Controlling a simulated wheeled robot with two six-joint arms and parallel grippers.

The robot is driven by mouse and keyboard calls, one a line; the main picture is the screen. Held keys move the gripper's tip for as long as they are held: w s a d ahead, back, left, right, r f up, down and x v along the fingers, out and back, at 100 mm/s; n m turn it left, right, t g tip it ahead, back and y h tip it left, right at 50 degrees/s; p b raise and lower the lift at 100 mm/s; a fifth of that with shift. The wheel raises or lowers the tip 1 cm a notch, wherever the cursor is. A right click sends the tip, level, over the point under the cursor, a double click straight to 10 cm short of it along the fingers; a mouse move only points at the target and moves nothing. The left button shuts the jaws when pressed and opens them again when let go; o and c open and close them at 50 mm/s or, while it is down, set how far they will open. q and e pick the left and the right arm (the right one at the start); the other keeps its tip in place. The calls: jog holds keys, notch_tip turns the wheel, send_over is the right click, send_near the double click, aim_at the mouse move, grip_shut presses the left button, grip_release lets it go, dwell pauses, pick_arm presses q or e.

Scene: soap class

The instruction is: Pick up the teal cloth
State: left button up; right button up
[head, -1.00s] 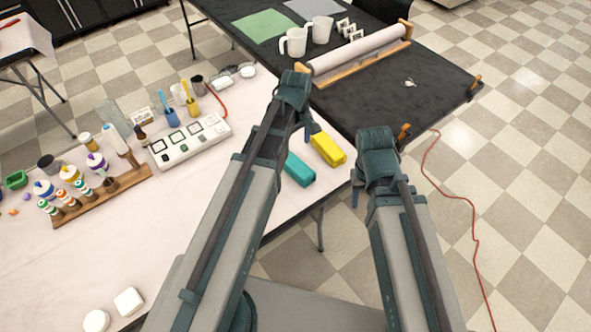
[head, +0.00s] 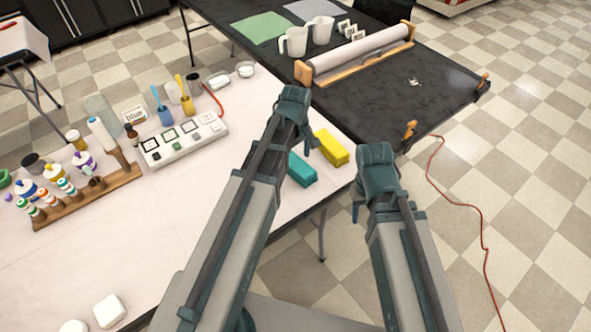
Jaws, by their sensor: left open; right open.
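The teal cloth (head: 302,169) is a folded, block-like bundle on the pale table, near its right edge. It lies just right of my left arm, which may hide part of its left end. My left gripper (head: 310,142) is open above the cloth's far end. It is mostly hidden behind its own wrist, and I see nothing held in it. My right gripper (head: 356,208) is open and empty, right of the cloth and beyond the table edge. It is also largely hidden by its wrist.
A yellow folded cloth (head: 331,147) lies close beside the teal one. A white tray of squares (head: 184,140), cups and a wooden bottle rack (head: 90,200) stand to the left. A black table (head: 440,85) with a roll adjoins behind. The table's front middle is clear.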

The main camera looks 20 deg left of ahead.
aim_at(296, 163)
pick_arm(q)
notch_tip(296, 163, down, 3)
jog(key=shift+w+f+b, duration=0.1)
jog(key=shift+f+b, duration=0.1)
jog(key=shift+b, duration=1.05)
jog(key=shift+r, duration=0.1)
pick_arm(e)
notch_tip(296, 163, down, 3)
jog(key=shift+f, duration=0.15)
